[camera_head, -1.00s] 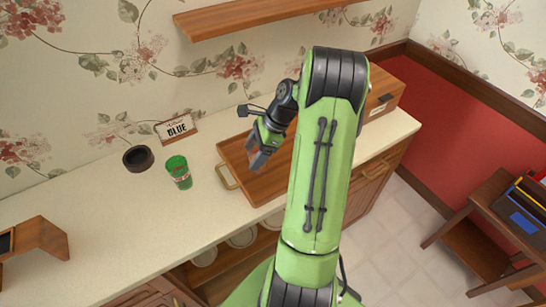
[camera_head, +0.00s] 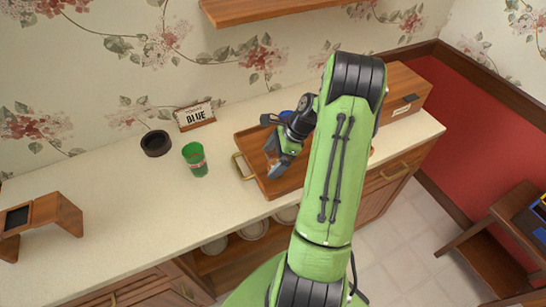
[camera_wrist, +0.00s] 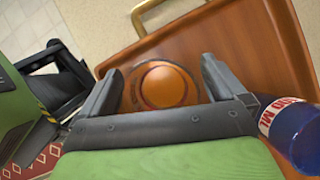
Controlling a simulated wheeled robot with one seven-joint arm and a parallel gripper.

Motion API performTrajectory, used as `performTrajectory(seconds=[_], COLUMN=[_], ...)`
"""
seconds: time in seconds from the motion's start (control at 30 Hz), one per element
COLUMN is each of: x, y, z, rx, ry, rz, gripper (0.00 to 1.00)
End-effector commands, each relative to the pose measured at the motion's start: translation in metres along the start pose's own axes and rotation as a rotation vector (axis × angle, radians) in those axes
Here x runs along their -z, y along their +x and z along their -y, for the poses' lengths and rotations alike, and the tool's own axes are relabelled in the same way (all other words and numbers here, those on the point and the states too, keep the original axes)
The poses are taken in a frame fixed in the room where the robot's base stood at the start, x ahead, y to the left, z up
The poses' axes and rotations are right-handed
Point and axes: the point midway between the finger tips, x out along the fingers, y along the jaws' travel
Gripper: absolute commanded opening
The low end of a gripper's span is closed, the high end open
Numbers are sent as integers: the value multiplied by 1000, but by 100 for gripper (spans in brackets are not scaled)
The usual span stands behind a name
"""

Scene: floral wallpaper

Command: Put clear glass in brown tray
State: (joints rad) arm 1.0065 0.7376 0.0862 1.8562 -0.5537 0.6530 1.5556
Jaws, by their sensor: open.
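The brown tray (camera_head: 250,143) is a wooden tray with brass handles on the counter. It fills much of the wrist view (camera_wrist: 245,40). A clear round glass (camera_wrist: 160,85) shows between my gripper's fingers (camera_wrist: 165,88), seen from above, with the tray's brown colour through it. The glass appears to stand on the tray. The fingers are spread apart on either side of it, with a gap visible at the right finger. In the head view my gripper (camera_head: 278,168) hangs low over the tray's left part, and the glass is hard to make out there.
A blue bottle (camera_wrist: 296,130) with a red and white label is close to my right finger. A green glass (camera_head: 195,160), a dark round bowl (camera_head: 156,143) and a "BLUE" sign (camera_head: 195,117) are left of the tray. A wooden box (camera_head: 405,92) stands at right. The left counter has free room.

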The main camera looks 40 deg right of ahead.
Motion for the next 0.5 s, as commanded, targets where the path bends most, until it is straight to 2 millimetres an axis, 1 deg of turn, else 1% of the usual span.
performTrajectory(seconds=[0.13,0.23,0.27,0.5], x=[-1,-2,-2,-2], y=[-2,-14,-20,-87], z=[0,0,1,1], rx=[1,2,4,6], ry=[0,0,0,2], rz=[0,0,0,-1], gripper=[97,97,97,97])
